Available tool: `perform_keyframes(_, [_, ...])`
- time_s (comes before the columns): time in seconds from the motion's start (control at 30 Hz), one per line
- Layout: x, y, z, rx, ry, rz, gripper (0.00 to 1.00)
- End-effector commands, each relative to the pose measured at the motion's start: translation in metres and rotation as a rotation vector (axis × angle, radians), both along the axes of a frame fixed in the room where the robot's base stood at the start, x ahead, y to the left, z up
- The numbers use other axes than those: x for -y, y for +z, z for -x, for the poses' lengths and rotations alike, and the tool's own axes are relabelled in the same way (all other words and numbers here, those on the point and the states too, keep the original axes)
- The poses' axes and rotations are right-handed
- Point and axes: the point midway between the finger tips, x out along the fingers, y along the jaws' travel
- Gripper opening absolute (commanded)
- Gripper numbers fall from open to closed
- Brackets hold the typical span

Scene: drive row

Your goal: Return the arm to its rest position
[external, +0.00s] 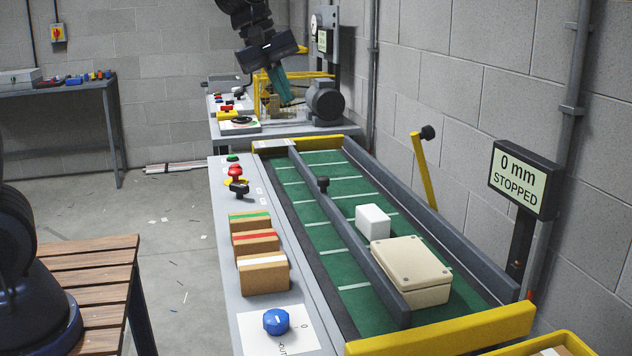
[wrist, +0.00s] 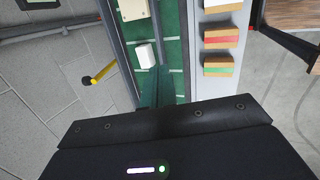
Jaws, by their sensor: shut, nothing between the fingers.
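My gripper (external: 286,99) hangs from the top of the external view, its teal fingers pointing down. It is shut and empty, held in the air and apart from the things below. The shut fingers also show in the wrist view (wrist: 158,72), in front of the green belt. My arm reaches in from above; the middle links are out of frame, and my dark base shows at the lower left. No rest cradle or marker for the arm is visible.
A stopped green conveyor (external: 322,233) carries a white block (external: 372,221) and a beige box (external: 411,269). A yellow lever (external: 424,170) stands beside it. Striped blocks (external: 256,242) and a blue knob (external: 277,321) are on the grey ledge. A display (external: 523,178) stands right. Floor at left is mostly clear.

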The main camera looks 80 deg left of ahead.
Motion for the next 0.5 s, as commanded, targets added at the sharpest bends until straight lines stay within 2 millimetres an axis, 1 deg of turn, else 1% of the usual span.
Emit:
perform_keyframes(0.03, [0.017, 0.009, 0.010, 0.009, -0.066, -0.026, 0.00])
perform_keyframes(0.2, [0.063, 0.027, 0.045, 0.029, -0.291, -0.116, 0.00])
perform_keyframes(0.37, [0.101, 0.039, 0.081, 0.047, -0.500, -0.203, 0.00])
perform_keyframes(0.5, [0.130, 0.045, 0.115, 0.062, -0.680, -0.285, 0.00])
